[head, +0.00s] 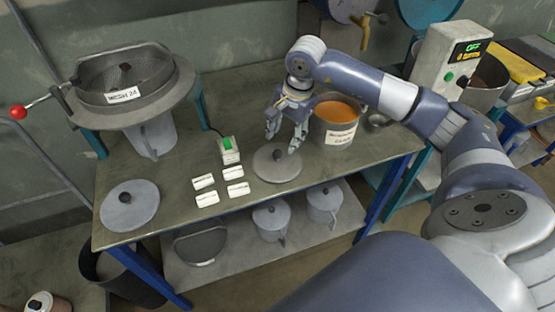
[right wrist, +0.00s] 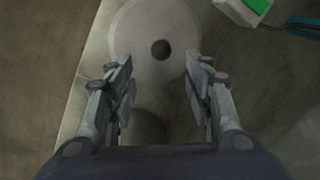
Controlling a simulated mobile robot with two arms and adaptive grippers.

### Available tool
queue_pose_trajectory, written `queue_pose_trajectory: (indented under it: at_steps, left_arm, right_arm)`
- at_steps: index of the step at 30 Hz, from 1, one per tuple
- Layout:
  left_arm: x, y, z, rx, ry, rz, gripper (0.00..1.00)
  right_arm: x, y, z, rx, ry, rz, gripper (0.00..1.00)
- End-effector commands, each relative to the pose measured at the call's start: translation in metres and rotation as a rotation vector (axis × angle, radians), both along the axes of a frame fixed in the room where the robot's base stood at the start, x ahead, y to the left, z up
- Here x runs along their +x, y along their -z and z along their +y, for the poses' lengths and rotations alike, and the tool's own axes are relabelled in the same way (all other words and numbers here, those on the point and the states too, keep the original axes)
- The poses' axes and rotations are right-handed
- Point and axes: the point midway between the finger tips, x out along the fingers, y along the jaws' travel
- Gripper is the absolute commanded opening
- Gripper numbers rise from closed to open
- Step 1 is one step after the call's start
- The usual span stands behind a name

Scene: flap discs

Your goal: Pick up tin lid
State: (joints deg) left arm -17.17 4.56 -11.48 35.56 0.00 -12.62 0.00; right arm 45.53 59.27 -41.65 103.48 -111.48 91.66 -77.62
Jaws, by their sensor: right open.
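A round grey tin lid (head: 277,167) with a dark knob lies flat on the metal bench, right of the middle. My right gripper (head: 283,138) hangs just above it, fingers pointing down. In the right wrist view the lid (right wrist: 150,45) lies ahead of the open fingers, and its dark knob (right wrist: 160,49) shows between and beyond the tips of my right gripper (right wrist: 160,72). Nothing is between the fingers. A second grey lid (head: 129,206) with a dark knob lies at the left end of the bench. My left gripper is not in view.
A labelled tin with orange contents (head: 337,122) stands close to the right of my right gripper. A small device with a green top (head: 228,150) and several white tags (head: 204,182) lie left of the near lid. A mesh sieve (head: 124,82) stands at the back left.

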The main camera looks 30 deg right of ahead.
Motion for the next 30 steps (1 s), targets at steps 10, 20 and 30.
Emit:
queue_pose_trajectory:
  at_steps: [10, 20, 30]
  left_arm:
    - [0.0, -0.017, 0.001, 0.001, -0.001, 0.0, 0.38]
    - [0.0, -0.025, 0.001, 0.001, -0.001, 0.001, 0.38]
    - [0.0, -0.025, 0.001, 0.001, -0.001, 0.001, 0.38]
  right_arm:
    - [0.005, 0.032, 0.007, 0.004, 0.0, 0.005, 0.47]
    - [0.012, 0.066, 0.011, 0.004, 0.0, -0.002, 0.47]
    - [0.012, 0.067, 0.01, 0.004, 0.0, -0.002, 0.11]
